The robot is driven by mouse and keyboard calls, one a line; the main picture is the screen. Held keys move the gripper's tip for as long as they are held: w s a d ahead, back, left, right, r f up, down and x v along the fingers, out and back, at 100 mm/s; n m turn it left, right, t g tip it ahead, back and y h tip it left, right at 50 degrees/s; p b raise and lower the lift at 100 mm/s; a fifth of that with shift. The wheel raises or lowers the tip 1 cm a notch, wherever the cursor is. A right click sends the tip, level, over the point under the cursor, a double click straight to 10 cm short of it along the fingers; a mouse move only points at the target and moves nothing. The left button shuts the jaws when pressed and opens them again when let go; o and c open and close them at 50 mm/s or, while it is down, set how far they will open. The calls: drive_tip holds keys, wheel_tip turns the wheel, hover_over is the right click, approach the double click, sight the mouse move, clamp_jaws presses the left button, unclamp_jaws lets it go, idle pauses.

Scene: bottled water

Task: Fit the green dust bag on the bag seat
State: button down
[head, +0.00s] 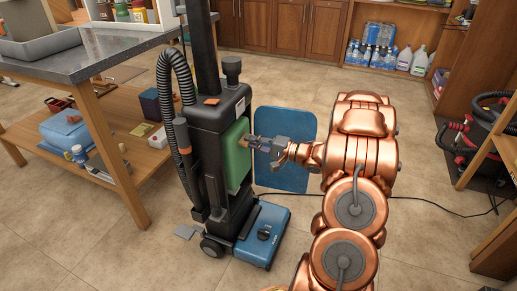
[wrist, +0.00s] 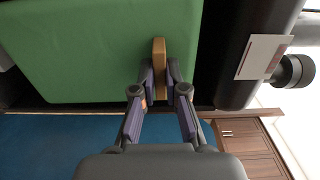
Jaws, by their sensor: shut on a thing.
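The green dust bag (head: 237,156) is at the open side of the black upright vacuum cleaner (head: 212,130), where the bag seat would be; the seat itself is hidden behind the bag. My gripper (head: 256,142) is at the bag's right side. In the wrist view the green dust bag (wrist: 90,50) fills the upper left, and my gripper (wrist: 160,80) is shut on a tan tab (wrist: 159,58) at the bag's edge. I cannot tell whether the bag is fully against the seat.
A blue panel (head: 284,150) stands behind my gripper. The vacuum's blue floor head (head: 264,236) rests on the tiles. A grey-topped workbench (head: 100,50) is at the left, and a red and black vacuum (head: 480,135) is at the right. A cable crosses the floor.

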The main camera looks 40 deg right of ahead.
sight(241, 139)
drive_tip(key=shift+w+a+f, duration=0.15)
drive_tip(key=shift+w+a, duration=0.1)
drive_tip(key=shift+w, duration=0.05)
drive_tip(key=shift+w+a+r+p, duration=0.15)
drive_tip(key=shift+w+r+p, duration=0.15)
drive_tip(key=shift+r+p, duration=0.1)
drive_tip(key=p+x, duration=0.3)
drive_tip(key=x, duration=0.1)
drive_tip(key=shift+w, duration=0.1)
drive_tip(key=shift+w+a+f+p, duration=0.2)
drive_tip(key=shift+w+p, duration=0.1)
drive_tip(key=shift+p, duration=0.15)
drive_tip(key=shift+a+r+p, duration=0.1)
drive_tip(key=shift+r+p, duration=0.05)
drive_tip(key=shift+p, duration=0.7)
drive_tip(key=shift+p, duration=0.9)
idle(0.9)
drive_tip(key=shift+w+a+p, duration=0.25)
drive_tip(key=shift+w+p, duration=0.15)
drive_tip(key=shift+p, duration=1.75)
idle(1.5)
